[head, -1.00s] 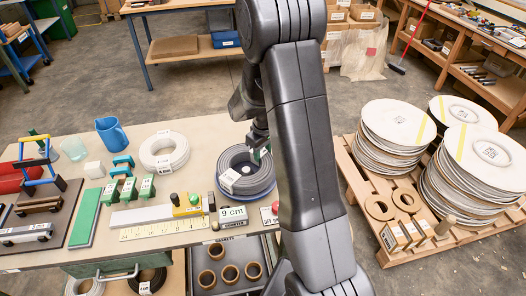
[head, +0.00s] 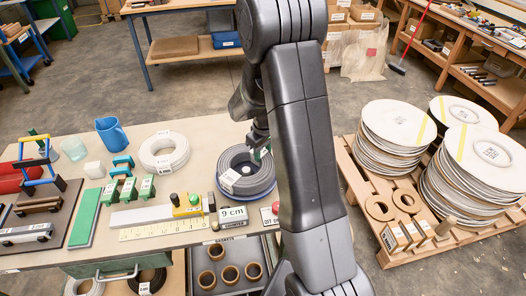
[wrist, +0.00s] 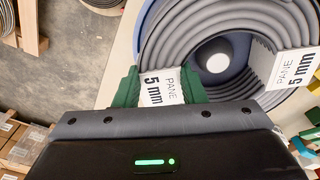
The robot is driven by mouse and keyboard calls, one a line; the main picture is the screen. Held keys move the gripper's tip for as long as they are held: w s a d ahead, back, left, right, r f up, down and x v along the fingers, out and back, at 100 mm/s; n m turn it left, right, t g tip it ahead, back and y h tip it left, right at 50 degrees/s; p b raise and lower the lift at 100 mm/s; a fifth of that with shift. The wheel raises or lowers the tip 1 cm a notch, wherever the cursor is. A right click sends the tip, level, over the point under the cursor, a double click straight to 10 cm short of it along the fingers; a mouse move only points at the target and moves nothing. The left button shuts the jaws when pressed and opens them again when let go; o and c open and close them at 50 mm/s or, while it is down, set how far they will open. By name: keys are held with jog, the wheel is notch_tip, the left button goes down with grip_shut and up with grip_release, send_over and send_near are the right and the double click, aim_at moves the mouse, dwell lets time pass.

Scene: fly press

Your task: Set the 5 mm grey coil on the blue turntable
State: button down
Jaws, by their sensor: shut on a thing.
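The 5 mm grey coil (head: 234,176) sits on the blue turntable (head: 261,196) on the bench, partly behind my arm in the head view. In the wrist view the coil (wrist: 170,35) carries "PANE 5 mm" labels, and the blue turntable (wrist: 240,45) with a white centre shows through its hole. My gripper (wrist: 160,85) has its green fingers at the coil's near wall, shut on it over a label. In the head view my gripper (head: 261,152) is at the coil's right side, mostly hidden by my arm.
A lighter grey coil (head: 165,154) lies to the left on the bench. A pallet (head: 372,212) with stacks of round plates is to the right.

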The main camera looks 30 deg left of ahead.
jog(key=shift+f, duration=0.2)
jog(key=c, duration=1.2)
grip_release()
jog(key=shift+f, duration=0.1)
jog(key=r+p, duration=0.2)
jog(key=r, duration=0.1)
jog(key=r+p, duration=0.2)
jog(key=r, duration=0.2)
jog(key=s+d+r+p, duration=0.1)
jog(key=r+p, duration=0.1)
jog(key=r, duration=0.2)
jog(key=f+b, duration=0.1)
jog(key=f, duration=0.2)
jog(key=f+b, duration=0.2)
jog(key=f, duration=0.1)
jog(key=w+f+b, duration=0.1)
jog(key=f+b, duration=0.1)
jog(key=f, duration=0.1)
jog(key=shift+a+f, duration=0.1)
jog(key=shift+a, duration=0.3)
jog(key=shift+s, duration=0.1)
